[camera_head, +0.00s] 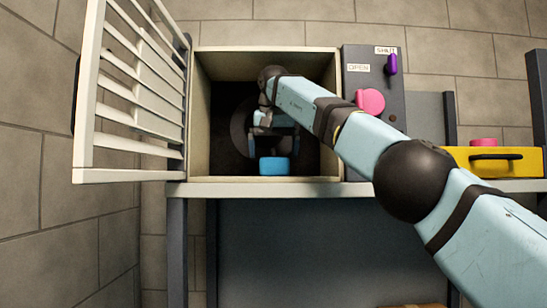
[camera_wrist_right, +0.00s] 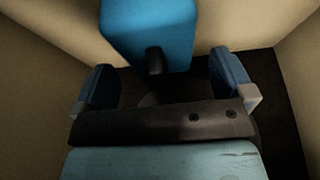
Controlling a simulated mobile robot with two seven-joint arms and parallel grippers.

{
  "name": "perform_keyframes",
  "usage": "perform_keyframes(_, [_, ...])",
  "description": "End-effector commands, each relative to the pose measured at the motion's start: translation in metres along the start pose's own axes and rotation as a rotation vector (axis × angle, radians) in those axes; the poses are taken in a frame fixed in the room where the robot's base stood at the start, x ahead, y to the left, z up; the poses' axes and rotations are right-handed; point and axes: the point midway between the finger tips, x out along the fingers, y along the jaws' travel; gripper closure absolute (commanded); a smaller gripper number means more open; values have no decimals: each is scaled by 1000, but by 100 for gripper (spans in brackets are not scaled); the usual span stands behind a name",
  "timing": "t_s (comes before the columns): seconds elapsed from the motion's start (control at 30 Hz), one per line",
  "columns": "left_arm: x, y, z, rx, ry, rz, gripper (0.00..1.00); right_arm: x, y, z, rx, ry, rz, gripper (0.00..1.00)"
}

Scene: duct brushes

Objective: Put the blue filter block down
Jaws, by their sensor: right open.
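The blue filter block (camera_head: 274,166) is inside the open box, near its front edge. In the right wrist view the block (camera_wrist_right: 150,28) shows large, with a short dark knob (camera_wrist_right: 154,62) on the side facing me. My right gripper (camera_head: 275,145) is inside the box, just behind the block in the head view. In the right wrist view its two fingers (camera_wrist_right: 160,72) are spread wide on either side of the knob, with gaps to it. Whether the block rests fully on the floor is hard to tell. My left gripper is not in view.
The box (camera_head: 198,120) has pale walls and a dark round opening (camera_head: 240,128) at its back. Its louvered door (camera_head: 140,95) stands open at left. A grey panel (camera_head: 360,85) with a purple lever (camera_head: 391,65) and pink knob (camera_head: 370,101) adjoins it. A yellow drawer (camera_head: 500,160) is at right.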

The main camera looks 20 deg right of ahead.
Motion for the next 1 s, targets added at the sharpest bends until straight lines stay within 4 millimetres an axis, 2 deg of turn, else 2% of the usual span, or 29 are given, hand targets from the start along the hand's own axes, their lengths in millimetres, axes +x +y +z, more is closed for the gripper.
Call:
perform_keyframes(0.07, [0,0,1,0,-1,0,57,-10,-1,1,1,2,0,1])
perform_keyframes(0.1, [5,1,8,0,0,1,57,-5,0,6,-1,1,0,1])
perform_keyframes(0.27, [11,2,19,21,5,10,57,-10,0,22,-2,2,0,1])
perform_keyframes(0.57, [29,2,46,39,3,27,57,-30,1,72,-4,4,2,1])
perform_keyframes(0.8, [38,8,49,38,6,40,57,-49,0,104,-2,4,1,1])
perform_keyframes(1.0, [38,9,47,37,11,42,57,-53,0,112,-1,1,1,1])
